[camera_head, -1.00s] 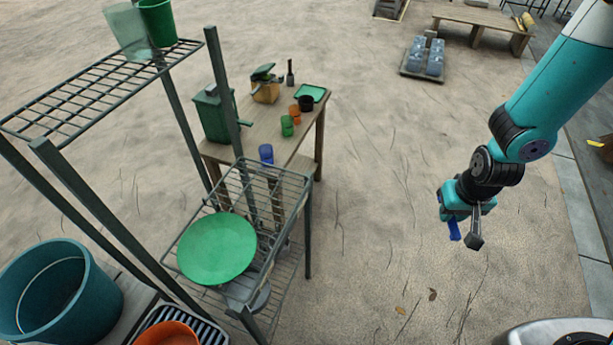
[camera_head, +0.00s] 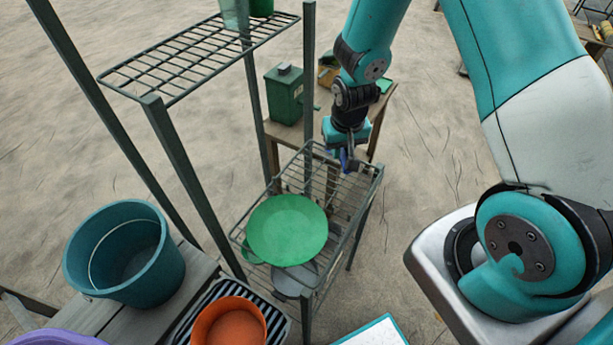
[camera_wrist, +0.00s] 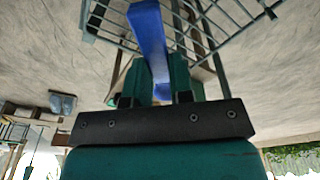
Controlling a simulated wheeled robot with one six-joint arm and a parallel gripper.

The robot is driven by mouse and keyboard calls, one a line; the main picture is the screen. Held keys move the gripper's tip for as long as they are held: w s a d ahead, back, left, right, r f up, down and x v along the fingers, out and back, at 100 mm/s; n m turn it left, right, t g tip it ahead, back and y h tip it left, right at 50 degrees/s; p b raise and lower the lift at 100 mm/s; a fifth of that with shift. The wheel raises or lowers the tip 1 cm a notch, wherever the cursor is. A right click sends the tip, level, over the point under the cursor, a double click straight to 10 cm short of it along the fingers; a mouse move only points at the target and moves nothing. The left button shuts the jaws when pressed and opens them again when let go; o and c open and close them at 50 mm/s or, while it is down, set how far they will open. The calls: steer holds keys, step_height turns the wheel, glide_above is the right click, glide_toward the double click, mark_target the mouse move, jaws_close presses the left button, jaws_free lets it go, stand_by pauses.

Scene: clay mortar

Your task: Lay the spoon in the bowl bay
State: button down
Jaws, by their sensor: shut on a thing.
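My gripper (camera_head: 346,158) is shut on a blue, long, flat-looking piece, which I take for the spoon (camera_wrist: 149,35). In the head view the gripper hangs over the back right part of the lower wire shelf (camera_head: 365,187). The height between them is hard to tell. A green round dish (camera_head: 287,230) lies on the front part of that shelf. No marked bowl bay can be made out.
An upper wire shelf (camera_head: 190,62) and rack posts stand to the left of my gripper. A grey pan (camera_head: 290,284) sits below the green dish. A teal bucket (camera_head: 125,255) and an orange bowl (camera_head: 230,325) are at front left. A green bin (camera_head: 284,95) stands on the table behind.

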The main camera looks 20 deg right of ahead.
steer(key=w+m+b, duration=0.1)
steer(key=w+d+r+m+b, duration=0.1)
steer(key=w+m, duration=0.1)
steer(key=w+r+m+b, duration=0.1)
steer(key=m, duration=0.1)
steer(key=shift+w+d+r+h+b, duration=0.1)
steer(key=shift+w+d+h+b, duration=0.1)
steer(key=shift+h+b, duration=0.2)
step_height(320, 180, up, 7)
steer(key=w+d+m+g+b, duration=0.15)
steer(key=m+b, duration=0.25)
steer(key=m, duration=0.4)
steer(key=p, duration=0.1)
glide_toward(336, 164)
steer(key=shift+h, duration=0.3)
steer(key=f, duration=0.7)
steer(key=shift+d, duration=0.3)
steer(key=c, duration=1)
jaws_free()
